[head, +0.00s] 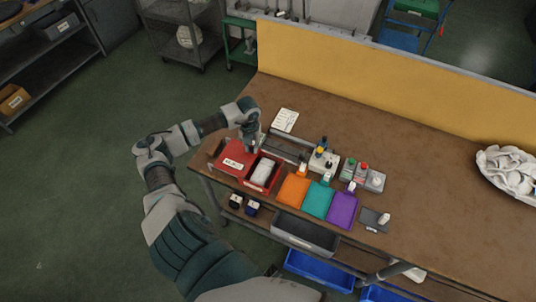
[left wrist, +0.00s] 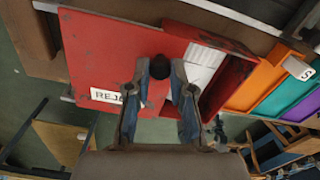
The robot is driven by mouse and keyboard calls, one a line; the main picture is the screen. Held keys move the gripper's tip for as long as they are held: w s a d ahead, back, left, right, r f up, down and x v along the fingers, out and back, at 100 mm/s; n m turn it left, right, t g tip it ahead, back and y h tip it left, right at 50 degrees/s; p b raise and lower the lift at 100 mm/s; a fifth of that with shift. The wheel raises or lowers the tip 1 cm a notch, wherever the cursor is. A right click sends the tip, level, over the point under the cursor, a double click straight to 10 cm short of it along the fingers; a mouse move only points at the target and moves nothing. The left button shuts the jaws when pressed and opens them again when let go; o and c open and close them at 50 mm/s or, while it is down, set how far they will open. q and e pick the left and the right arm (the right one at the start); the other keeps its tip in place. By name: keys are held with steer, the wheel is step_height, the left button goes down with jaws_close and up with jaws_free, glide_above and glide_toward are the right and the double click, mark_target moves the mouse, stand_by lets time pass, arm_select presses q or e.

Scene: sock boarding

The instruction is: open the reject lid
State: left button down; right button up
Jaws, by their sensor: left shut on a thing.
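The red reject lid (head: 232,160) has a white label and lies to the left of the open part of a red bin (head: 272,184). It also shows in the left wrist view (left wrist: 95,50), where the label reads "REJE" before my finger covers it. Something white (head: 263,171) shows inside the bin's open right part. My left gripper (head: 253,148) is at the lid's right part. In the left wrist view the gripper (left wrist: 161,75) is shut on a dark round knob (left wrist: 161,66) on the lid. My right gripper is not in view.
A yellow panel (head: 370,75) closes the table's back. A white basket of cloth (head: 510,170) is far right.

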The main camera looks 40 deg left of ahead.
arm_select(q)
steer(key=a, duration=0.2)
steer(key=shift+s+a, duration=0.3)
steer(key=shift+s, duration=0.05)
steer(key=shift+d, duration=0.1)
steer(key=c, duration=1.4)
jaws_free()
steer(key=o, duration=0.4)
steer(key=shift+w+f, duration=0.1)
steer(key=shift+w, duration=0.1)
step_height(320, 180, up, 12)
steer(key=shift+f, duration=0.1)
